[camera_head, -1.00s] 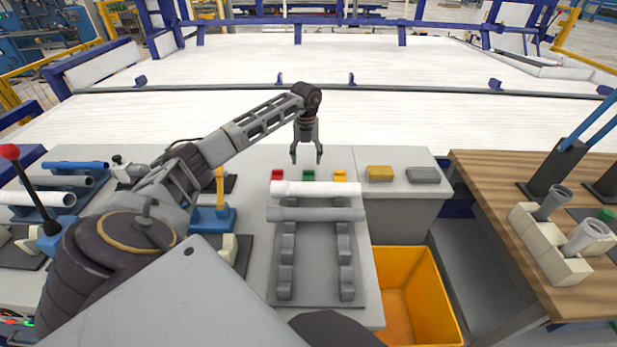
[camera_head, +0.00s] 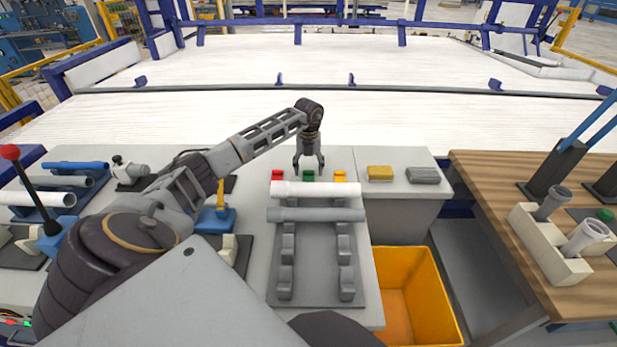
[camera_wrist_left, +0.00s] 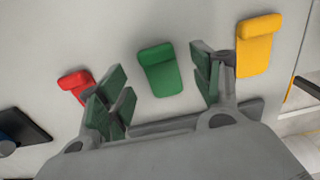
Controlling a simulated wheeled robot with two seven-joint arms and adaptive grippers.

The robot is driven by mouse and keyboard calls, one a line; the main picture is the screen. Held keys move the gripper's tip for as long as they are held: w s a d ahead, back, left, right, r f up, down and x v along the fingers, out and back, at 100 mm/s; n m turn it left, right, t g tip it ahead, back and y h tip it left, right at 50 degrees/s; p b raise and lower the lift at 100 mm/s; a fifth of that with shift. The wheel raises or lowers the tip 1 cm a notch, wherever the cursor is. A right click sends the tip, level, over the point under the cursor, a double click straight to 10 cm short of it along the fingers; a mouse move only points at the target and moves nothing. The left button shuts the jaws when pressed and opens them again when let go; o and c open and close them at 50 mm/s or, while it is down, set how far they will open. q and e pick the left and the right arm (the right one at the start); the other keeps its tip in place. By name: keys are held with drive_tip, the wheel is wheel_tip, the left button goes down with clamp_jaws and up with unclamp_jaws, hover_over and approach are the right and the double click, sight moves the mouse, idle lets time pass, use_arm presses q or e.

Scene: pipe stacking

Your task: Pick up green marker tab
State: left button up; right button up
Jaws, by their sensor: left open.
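The green marker tab (camera_head: 308,176) lies flat on the grey table, between the red tab (camera_head: 277,175) and the yellow tab (camera_head: 340,176). My left gripper (camera_head: 308,171) is open and empty, pointing down just above the green tab. In the left wrist view the green tab (camera_wrist_left: 160,70) lies between the two spread fingers (camera_wrist_left: 158,88), apart from both. The red tab (camera_wrist_left: 75,86) is partly hidden behind one finger there, and the yellow tab (camera_wrist_left: 258,45) stands clear beyond the other. My right gripper is not in view.
A white pipe (camera_head: 318,188) and a grey pipe (camera_head: 316,214) lie across the rack (camera_head: 317,270) just in front of the tabs. A yellow sponge (camera_head: 380,173) and a grey block (camera_head: 423,175) lie to the right. An orange bin (camera_head: 418,300) stands below the table's right edge.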

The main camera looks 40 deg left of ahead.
sight(308, 178)
use_arm(q)
drive_tip(key=shift+f, duration=1.1)
drive_tip(key=shift+c, duration=0.2)
drive_tip(key=c, duration=0.9)
